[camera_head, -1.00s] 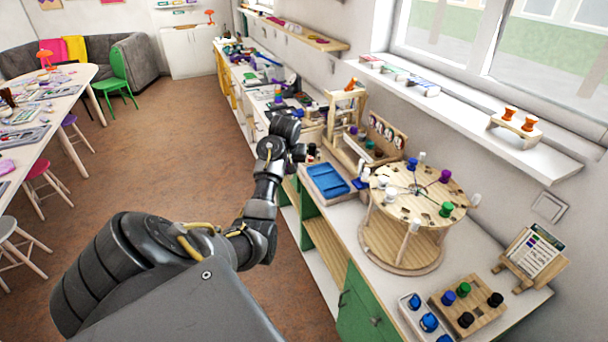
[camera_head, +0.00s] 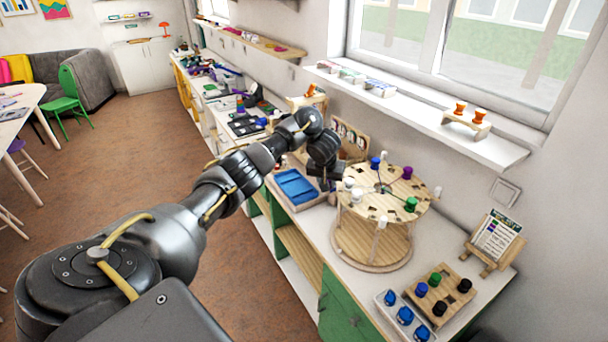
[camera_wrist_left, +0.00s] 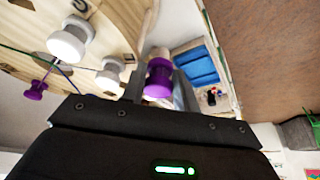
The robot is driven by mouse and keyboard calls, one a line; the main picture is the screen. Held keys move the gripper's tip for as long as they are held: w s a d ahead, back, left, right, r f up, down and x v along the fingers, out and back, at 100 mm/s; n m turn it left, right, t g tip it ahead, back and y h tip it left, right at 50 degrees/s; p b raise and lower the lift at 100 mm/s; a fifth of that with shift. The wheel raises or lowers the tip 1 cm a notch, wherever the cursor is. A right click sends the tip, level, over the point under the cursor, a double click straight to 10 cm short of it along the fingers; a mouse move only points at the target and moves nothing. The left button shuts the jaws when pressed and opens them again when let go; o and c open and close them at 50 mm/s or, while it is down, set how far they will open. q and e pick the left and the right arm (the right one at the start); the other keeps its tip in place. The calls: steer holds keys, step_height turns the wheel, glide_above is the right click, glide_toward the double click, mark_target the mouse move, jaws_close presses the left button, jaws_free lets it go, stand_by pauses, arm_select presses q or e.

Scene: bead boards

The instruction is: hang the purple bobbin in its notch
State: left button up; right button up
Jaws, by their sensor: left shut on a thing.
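My left gripper (camera_head: 330,182) is at the left edge of the round wooden stand (camera_head: 352,181) in the head view. In the left wrist view the left gripper (camera_wrist_left: 160,88) is shut on a purple bobbin (camera_wrist_left: 158,78), held between its fingers. The held bobbin is hidden behind the gripper in the head view. The stand's notched top (camera_wrist_left: 105,25) lies just left of the fingers in the wrist view. Another purple bobbin (camera_head: 407,172) sits at the far side of the top; a purple bobbin (camera_wrist_left: 35,90) with a thread shows in the wrist view. My right gripper is not in view.
White, blue and green bobbins (camera_head: 410,204) stand around the stand's top. A blue tray (camera_head: 296,186) lies left of the stand. A wooden block with bobbins (camera_head: 440,290), a white tray (camera_head: 404,322) and a card easel (camera_head: 492,243) stand at the right.

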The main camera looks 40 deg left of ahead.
arm_select(q)
steer(key=s+d+r+m+h, duration=0.1)
steer(key=s+d+r+m, duration=0.25)
steer(key=d, duration=0.45)
steer(key=s+d+r+m+h, duration=0.25)
steer(key=s+d+m, duration=0.2)
steer(key=d, duration=0.45)
steer(key=s+d+r+m+h, duration=0.1)
steer(key=s+d+r+m, duration=0.25)
steer(key=d, duration=0.45)
steer(key=s+a+m+g, duration=0.1)
steer(key=s+m, duration=0.2)
steer(key=s, duration=0.5)
steer(key=s+a+f+m+h+b, duration=0.1)
steer(key=s+f+b, duration=0.2)
steer(key=f+b, duration=1.1)
steer(key=shift+a+f, duration=0.25)
steer(key=shift+f, duration=0.6)
